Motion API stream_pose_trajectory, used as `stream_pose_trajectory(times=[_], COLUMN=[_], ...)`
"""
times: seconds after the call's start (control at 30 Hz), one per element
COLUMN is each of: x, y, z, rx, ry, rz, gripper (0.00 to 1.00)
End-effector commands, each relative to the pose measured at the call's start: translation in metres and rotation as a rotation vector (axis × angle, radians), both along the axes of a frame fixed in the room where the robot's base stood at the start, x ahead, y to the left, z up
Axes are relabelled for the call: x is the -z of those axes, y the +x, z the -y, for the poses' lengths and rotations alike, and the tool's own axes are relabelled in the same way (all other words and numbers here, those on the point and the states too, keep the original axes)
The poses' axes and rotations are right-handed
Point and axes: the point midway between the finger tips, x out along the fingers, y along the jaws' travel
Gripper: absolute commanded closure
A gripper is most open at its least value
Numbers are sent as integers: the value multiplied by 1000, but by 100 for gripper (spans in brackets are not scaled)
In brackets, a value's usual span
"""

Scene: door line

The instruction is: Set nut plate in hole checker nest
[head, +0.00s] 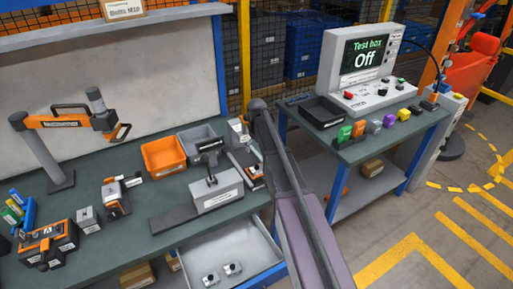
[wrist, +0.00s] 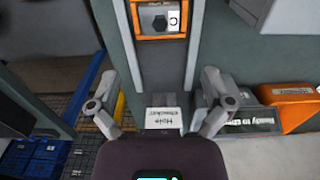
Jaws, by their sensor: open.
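The hole checker (wrist: 163,119) is a long grey fixture with a white "Hole checker" label, upside down in the wrist view. At its far end an orange-framed nest (wrist: 141,31) surrounds a light face with a dark hexagon and a small round mark. I cannot tell whether that face is the nut plate or part of the nest. In the head view the checker (head: 241,133) stands at the bench's right end, partly hidden by my arm.
An open drawer (head: 262,256) holds two small metal parts. A gap separates the bench from the test-box table (head: 362,152).

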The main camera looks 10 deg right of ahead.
Motion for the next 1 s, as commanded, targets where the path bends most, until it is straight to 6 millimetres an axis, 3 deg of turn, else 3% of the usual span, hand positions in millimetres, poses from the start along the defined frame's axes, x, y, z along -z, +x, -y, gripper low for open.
stream_pose_trajectory(times=[0.27, 0.47, 0.57, 0.9, 1.0], x=[0, 0, 0, 0, 0], y=[-5, -41, -75, -219, -252], z=[0, 0, 0, -1, -1], rx=[4, 35, 68, 220, 260], ry=[0, 0, 0, -1, -1], rz=[0, 0, 0, -1, -1], gripper=[0, 0, 0, 0, 0])
